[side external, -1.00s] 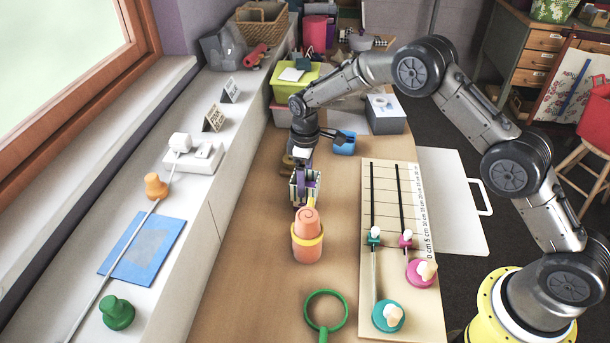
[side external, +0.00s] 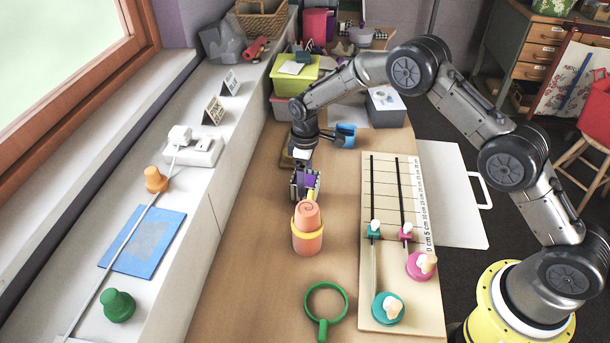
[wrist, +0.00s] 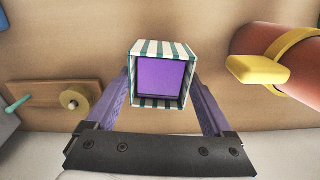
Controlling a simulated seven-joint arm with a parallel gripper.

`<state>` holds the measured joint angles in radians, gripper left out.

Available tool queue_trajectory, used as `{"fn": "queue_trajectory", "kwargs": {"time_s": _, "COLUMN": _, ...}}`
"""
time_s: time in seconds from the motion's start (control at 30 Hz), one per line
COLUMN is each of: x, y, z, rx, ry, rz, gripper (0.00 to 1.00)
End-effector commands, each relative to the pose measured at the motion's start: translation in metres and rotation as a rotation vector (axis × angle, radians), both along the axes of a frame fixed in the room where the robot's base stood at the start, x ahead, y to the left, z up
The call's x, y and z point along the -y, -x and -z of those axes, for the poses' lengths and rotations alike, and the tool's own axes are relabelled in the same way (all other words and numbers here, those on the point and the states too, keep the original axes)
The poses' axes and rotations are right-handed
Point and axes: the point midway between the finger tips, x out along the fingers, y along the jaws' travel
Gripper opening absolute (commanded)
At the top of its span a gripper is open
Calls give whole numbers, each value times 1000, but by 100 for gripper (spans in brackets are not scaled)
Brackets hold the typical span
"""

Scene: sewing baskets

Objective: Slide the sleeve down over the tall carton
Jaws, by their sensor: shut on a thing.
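The sleeve (wrist: 189,102) is a square tube with teal and white stripes, held between the two purple fingers of my gripper (wrist: 160,107) in the wrist view. Through its open top I see a flat purple square, apparently the top of the tall carton (wrist: 160,76), set a little below the rim. How far down the sleeve sits around it cannot be told. In the side external view my gripper (side external: 305,186) is low over the table, behind the orange pot, and mostly hides the sleeve and carton.
An orange pot with a yellow band (side external: 307,240) stands close in front of my gripper. A green ring with a handle (side external: 325,322) lies nearer the camera. A ruled board with sliders (side external: 382,270) lies to the right. Boxes (side external: 388,110) stand behind.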

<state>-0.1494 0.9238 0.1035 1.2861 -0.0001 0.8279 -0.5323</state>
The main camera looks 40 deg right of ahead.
Motion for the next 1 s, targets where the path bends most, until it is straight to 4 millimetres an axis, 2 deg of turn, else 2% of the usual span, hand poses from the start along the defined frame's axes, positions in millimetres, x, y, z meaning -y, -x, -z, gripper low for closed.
{"fn": "queue_trajectory", "kwargs": {"time_s": 1.0, "x": 0, "y": 0, "z": 25, "rx": 1, "ry": 0, "rz": 0, "gripper": 8}}
